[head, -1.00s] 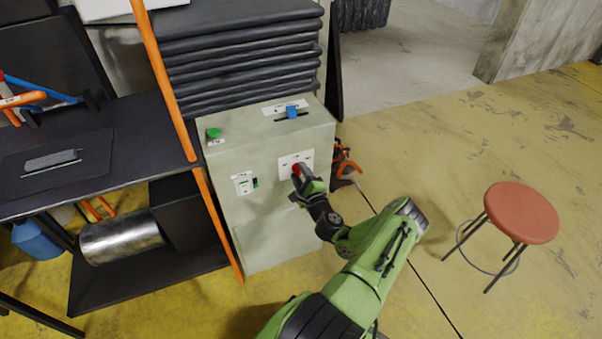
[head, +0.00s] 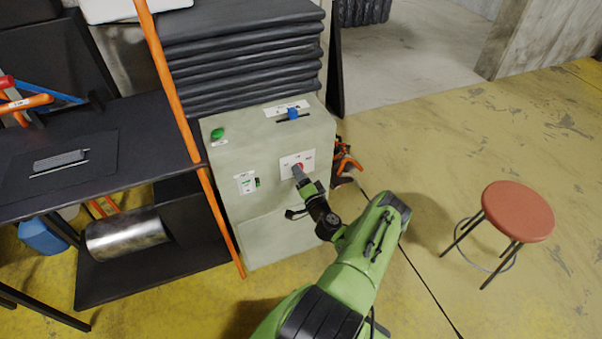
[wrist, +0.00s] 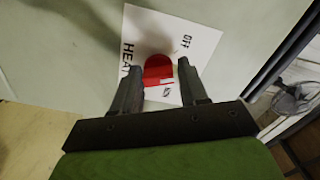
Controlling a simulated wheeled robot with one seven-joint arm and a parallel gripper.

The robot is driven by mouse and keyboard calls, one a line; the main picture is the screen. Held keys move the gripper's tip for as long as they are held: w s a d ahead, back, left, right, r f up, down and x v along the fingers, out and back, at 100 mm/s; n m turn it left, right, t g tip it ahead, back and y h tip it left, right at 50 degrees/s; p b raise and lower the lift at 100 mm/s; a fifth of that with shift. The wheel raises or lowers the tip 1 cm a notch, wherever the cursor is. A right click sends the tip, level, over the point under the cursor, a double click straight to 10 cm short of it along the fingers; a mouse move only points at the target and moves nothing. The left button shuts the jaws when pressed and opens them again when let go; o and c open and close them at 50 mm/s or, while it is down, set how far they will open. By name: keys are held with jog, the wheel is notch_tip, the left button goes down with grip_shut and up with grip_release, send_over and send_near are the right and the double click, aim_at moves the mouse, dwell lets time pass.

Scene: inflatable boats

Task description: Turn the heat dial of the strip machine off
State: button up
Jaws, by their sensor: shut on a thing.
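The strip machine (head: 240,215) is a pale green cabinet with a white label plate (head: 309,157) on its front. The red heat dial (wrist: 158,70) sits on that plate in the wrist view, where "OFF" and "HEAT" are printed beside it. My gripper (wrist: 163,82) is shut on the dial, with one finger on either side of it. In the head view my gripper (head: 299,172) reaches the plate and covers much of the dial. The dial's pointer direction cannot be made out clearly.
A green button (head: 217,133), a blue slider (head: 292,114) and a small switch plate (head: 246,182) are also on the cabinet. A dark shelf (head: 90,165) with an orange post stands left. A red stool (head: 517,211) stands right, with clear floor between.

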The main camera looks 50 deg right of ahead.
jog(key=shift+f+n+p, duration=0.15)
jog(key=shift+n+p, duration=0.6)
jog(key=shift+n, duration=1)
jog(key=shift+f+n+p, duration=0.1)
jog(key=shift+n+p, duration=0.65)
jog(key=shift+n, duration=1)
jog(key=shift+s, duration=0.1)
jog(key=o, duration=1.1)
jog(key=shift+c, duration=0.2)
jog(key=shift+d, duration=0.1)
